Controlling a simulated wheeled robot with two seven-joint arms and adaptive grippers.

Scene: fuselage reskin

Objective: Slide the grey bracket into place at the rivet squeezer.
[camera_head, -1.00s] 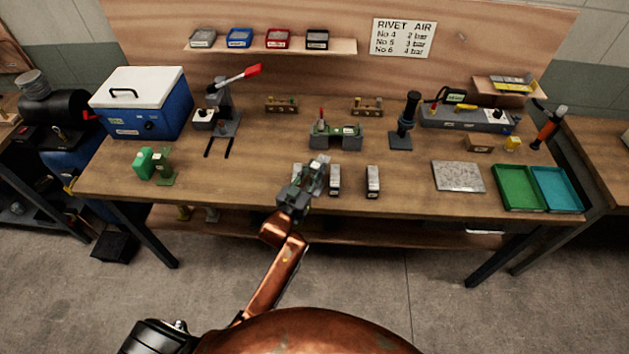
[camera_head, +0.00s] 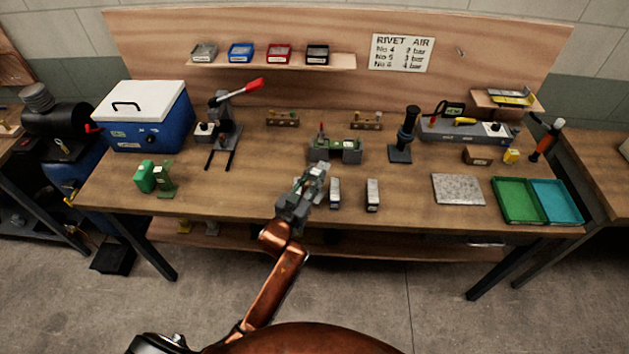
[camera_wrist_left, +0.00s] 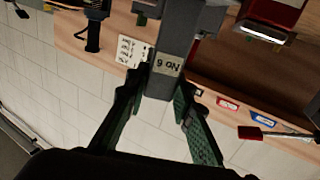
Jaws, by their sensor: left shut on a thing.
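My left gripper (camera_head: 316,172) is over the front middle of the bench and shut on a grey bracket. In the left wrist view the bracket (camera_wrist_left: 178,45) carries a "No 6" label and stands between the two green-grey fingers (camera_wrist_left: 160,88). In the head view the gripper mostly hides it; I cannot tell whether it touches the bench. Two similar grey brackets stand to the right, one close beside the gripper (camera_head: 335,193) and one farther off (camera_head: 372,194). The rivet squeezer, apparently the grey press (camera_head: 225,115) with a red-tipped lever and two dark rails in front, stands at the back left.
A blue cooler box (camera_head: 150,125) and a small green device (camera_head: 152,178) stand left. A black post (camera_head: 406,135), grey slab (camera_head: 458,189) and green tray (camera_head: 520,221) are right. Bench between green device and gripper is clear.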

